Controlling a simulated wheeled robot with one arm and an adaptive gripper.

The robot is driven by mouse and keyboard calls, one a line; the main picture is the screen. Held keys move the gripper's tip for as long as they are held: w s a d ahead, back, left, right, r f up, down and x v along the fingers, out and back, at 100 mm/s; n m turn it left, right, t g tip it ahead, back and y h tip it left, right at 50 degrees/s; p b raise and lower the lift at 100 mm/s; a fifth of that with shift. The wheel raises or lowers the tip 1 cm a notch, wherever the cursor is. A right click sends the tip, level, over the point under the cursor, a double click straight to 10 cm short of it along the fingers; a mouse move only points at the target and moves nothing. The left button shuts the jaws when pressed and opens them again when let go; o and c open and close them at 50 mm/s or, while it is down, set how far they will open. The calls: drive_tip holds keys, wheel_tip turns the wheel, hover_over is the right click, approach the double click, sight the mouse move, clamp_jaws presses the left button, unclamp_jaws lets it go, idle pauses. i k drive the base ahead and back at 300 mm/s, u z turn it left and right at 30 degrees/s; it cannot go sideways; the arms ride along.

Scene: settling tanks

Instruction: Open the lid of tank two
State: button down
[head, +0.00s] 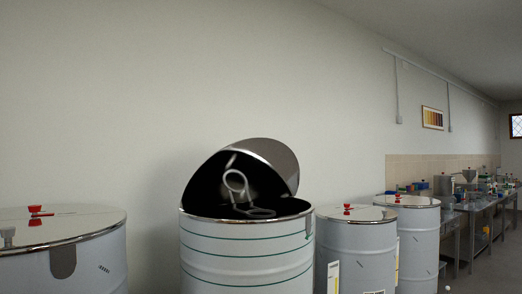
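In the head view a metal tank with green lines around its body (247,252) stands in the middle. Its round metal lid (272,156) is tilted up over the tank, leaving a dark gap toward the front. A pale ring-shaped part (236,182) shows in the dark gap, with a similar, dimmer ring shape low by the rim; one may be a reflection. I see no number on this tank, so I cannot tell whether it is tank two. My gripper is not in view.
A tank with a flat shut lid and a red valve (36,211) stands at the left. Two more shut tanks stand at the right, one nearer (355,250) and one behind (418,240). Metal benches with equipment (478,204) line the wall beyond.

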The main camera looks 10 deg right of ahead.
sight(253, 169)
drive_tip(key=u, duration=0.85)
drive_tip(key=i, duration=1.1)
